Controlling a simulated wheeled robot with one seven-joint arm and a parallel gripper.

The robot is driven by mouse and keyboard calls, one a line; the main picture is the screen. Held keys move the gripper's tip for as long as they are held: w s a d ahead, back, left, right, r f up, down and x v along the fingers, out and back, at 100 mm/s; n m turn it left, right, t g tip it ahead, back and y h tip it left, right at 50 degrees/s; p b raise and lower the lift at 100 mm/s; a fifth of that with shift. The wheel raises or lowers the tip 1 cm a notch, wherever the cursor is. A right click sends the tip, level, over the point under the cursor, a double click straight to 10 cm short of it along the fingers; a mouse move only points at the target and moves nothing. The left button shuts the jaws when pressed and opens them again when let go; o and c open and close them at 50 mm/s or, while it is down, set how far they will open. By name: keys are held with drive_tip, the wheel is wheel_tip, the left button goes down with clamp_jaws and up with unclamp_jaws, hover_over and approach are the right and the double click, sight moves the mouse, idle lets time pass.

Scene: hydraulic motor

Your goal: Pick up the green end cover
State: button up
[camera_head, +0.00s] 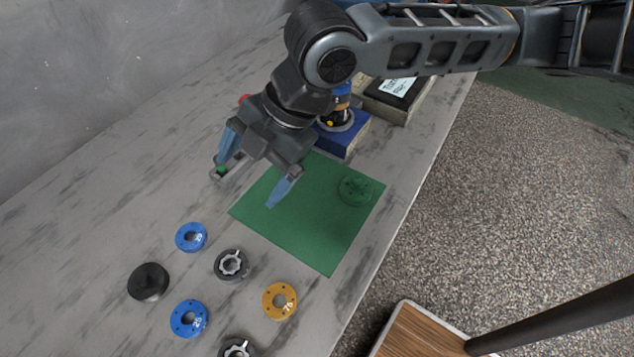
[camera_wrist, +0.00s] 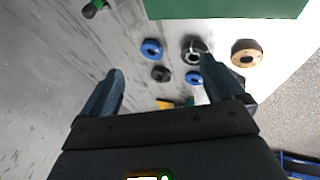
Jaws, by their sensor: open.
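The green end cover (camera_head: 355,190) is a round green disc with small holes. In the head view it lies on the right part of the green mat (camera_head: 318,240). In the wrist view the mat (camera_wrist: 225,8) shows only as a strip at the top, and the cover is not visible there. My gripper (camera_head: 252,189) is open, with its two blue fingers spread and nothing between them. It hangs above the table near the mat's left corner, to the left of the cover and apart from it. The gripper's fingers also show in the wrist view (camera_wrist: 160,85).
Blue rings (camera_head: 191,237), dark rings (camera_head: 231,264), a black disc (camera_head: 148,282) and a yellow ring (camera_head: 280,300) lie in front of the mat. A blue block (camera_head: 343,139) and a box (camera_head: 398,95) stand behind it. The table's right edge is close to the cover.

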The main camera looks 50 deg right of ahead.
sight(358, 181)
drive_tip(key=s+d+f+g+h, duration=0.1)
drive_tip(key=s+d, duration=0.2)
drive_tip(key=d, duration=0.2)
drive_tip(key=s+d+f+g+h, duration=0.1)
drive_tip(key=s+d+h, duration=0.1)
drive_tip(key=d, duration=0.3)
drive_tip(key=s+d+f+g+h+p, duration=0.1)
drive_tip(key=s+d+g, duration=0.1)
drive_tip(key=s+d, duration=0.3)
drive_tip(key=shift+s+f, duration=0.1)
drive_tip(key=shift+f, duration=0.2)
drive_tip(key=shift+s+d+f, duration=0.1)
drive_tip(key=shift+s+f, duration=0.05)
drive_tip(key=shift+f, duration=0.1)
drive_tip(key=f, duration=0.7)
drive_tip(key=shift+w+f, duration=0.2)
drive_tip(key=shift+m, duration=0.3)
drive_tip(key=c, duration=1.3)
drive_tip(key=shift+r, duration=0.1)
